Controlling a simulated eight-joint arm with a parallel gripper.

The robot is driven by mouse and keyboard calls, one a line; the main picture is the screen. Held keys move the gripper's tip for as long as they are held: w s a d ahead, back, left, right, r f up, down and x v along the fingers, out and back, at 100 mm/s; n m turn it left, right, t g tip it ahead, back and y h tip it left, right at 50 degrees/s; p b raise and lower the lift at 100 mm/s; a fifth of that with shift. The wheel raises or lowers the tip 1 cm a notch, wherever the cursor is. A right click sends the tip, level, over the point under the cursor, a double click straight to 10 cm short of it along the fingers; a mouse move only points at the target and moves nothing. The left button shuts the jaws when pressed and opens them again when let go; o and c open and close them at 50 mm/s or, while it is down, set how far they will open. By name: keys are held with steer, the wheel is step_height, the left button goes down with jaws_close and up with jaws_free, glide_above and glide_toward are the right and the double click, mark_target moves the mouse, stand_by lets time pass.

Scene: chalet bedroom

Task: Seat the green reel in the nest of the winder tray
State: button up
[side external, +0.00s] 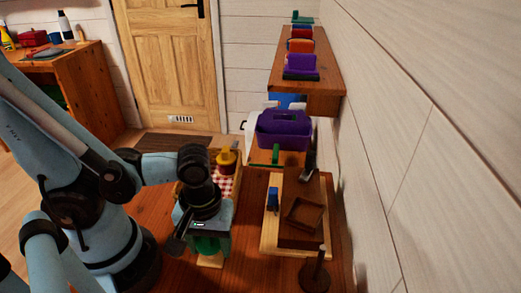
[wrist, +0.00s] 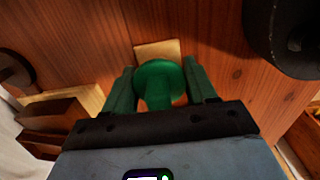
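The green reel (wrist: 160,82) shows in the wrist view between the two fingers of my gripper (wrist: 161,88), its round flange close to both. I cannot tell whether the fingers press on it. In the side view my gripper (side external: 207,238) points down, and green (side external: 208,244) shows under it, above a small pale wooden piece (side external: 210,261). That piece also shows just beyond the reel in the wrist view (wrist: 158,48). What looks like the winder tray, a brown wooden piece with a square, empty-looking recess (side external: 304,214), is to the right of my gripper on a pale board (side external: 268,238).
A blue block (side external: 272,199) stands on the board's left side. A dark post on a round base (side external: 316,275) stands in front of the tray. A yellow bottle (side external: 226,160) and checked cloth (side external: 227,183) lie behind my gripper. A purple caddy (side external: 284,130) is farther back, beside the wall.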

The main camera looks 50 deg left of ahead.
steer(key=c, duration=0.5)
steer(key=shift+r, duration=0.2)
